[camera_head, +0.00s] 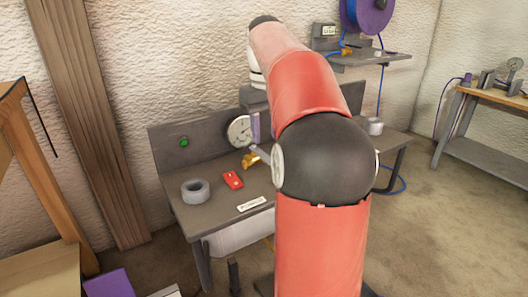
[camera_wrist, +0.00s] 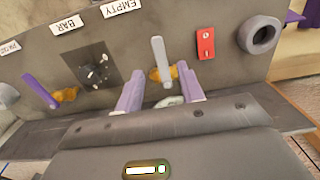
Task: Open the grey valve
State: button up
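The grey valve has a grey lever (camera_wrist: 160,52) on a brass body (camera_wrist: 166,76). In the wrist view the lever points up the picture from the body. In the head view its brass body (camera_head: 250,160) shows left of my arm, with the grey lever (camera_head: 262,154) partly hidden by the arm. My gripper (camera_wrist: 160,86) has two purple fingers, spread apart with nothing held. The brass body appears between the fingertips, and the lever extends beyond them. I cannot tell the depth gap or any contact. In the head view only one purple finger (camera_head: 254,127) shows clearly.
A red switch (camera_wrist: 205,42) and a grey ring (camera_wrist: 260,34) lie right of the valve in the wrist view. A purple-levered valve (camera_wrist: 42,90) and a dark square plate (camera_wrist: 91,68) are to the left. A round gauge (camera_head: 240,131) stands at the bench's back panel.

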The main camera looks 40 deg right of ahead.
aim_at(262, 154)
notch_tip(262, 154, down, 5)
jog(key=shift+f+b, duration=0.1)
jog(key=shift+b, duration=0.55)
grip_shut()
